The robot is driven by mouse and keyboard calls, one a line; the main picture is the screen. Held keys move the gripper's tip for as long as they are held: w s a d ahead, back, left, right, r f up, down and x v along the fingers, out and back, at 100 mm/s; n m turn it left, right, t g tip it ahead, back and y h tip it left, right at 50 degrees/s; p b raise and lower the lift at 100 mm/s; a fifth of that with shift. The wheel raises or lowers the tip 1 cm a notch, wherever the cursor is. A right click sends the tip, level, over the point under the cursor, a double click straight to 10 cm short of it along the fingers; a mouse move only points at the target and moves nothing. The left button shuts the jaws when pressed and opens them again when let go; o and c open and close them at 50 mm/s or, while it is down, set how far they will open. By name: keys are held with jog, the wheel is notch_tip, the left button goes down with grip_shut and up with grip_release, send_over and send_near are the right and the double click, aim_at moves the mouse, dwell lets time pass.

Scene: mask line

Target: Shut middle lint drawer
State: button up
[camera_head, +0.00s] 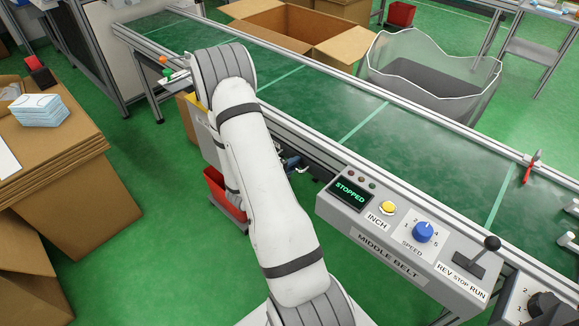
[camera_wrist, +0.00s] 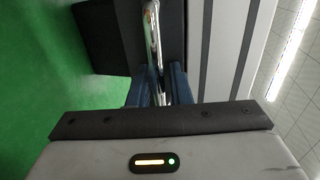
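In the wrist view, an upright shiny metal bar (camera_wrist: 153,35), which looks like a handle, stands in front of a dark box-like part (camera_wrist: 100,35), possibly the drawer. The two blue fingers of my gripper (camera_wrist: 158,80) stand on either side of the bar's lower part. I cannot tell whether they press on it. In the head view my gripper (camera_head: 292,162) is low beside the near side of the conveyor, mostly hidden behind my arm. The drawer cannot be made out there, so how far it stands out is unclear.
The control panel (camera_head: 400,238), marked MIDDLE BELT and showing STOPPED, juts out right of my arm. The green belt (camera_head: 400,135) runs behind it. A red bin (camera_head: 224,192) stands on the floor left of my arm. Stacked cartons (camera_head: 75,190) stand at left, with green floor between.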

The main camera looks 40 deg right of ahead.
jog(key=shift+o, duration=0.3)
jog(key=shift+a, duration=0.15)
jog(key=p+v, duration=0.2)
jog(key=v, duration=0.5)
jog(key=shift+s+a, duration=0.15)
jog(key=shift+a, duration=0.15)
jog(key=shift+r, duration=0.1)
jog(key=s+a+r+m+g+y+p, duration=0.2)
jog(key=s+r+m+p, duration=0.15)
jog(key=r+m, duration=0.35)
jog(key=s+a+r+m+g+y+p, duration=0.1)
jog(key=s+r+m+g+p, duration=0.2)
jog(key=r+m, duration=0.5)
jog(key=s+a+r+m+g+y+p, duration=0.1)
jog(key=s+a+r+m+y+p, duration=0.25)
jog(key=r, duration=0.65)
jog(key=s+a+r+m+t+y+p, duration=0.2)
jog(key=a+r+m+t+y+p, duration=0.1)
jog(key=a+r+m+p, duration=0.4)
jog(key=s+a+r+m+t+y+p, duration=0.2)
jog(key=a+r+m+y+p, duration=0.4)
jog(key=r+m, duration=0.6)
notch_tip(320, 180, up, 4)
jog(key=shift+a+f+t+p, duration=0.1)
jog(key=shift+a+t+p, duration=0.5)
jog(key=shift+a+t, duration=0.15)
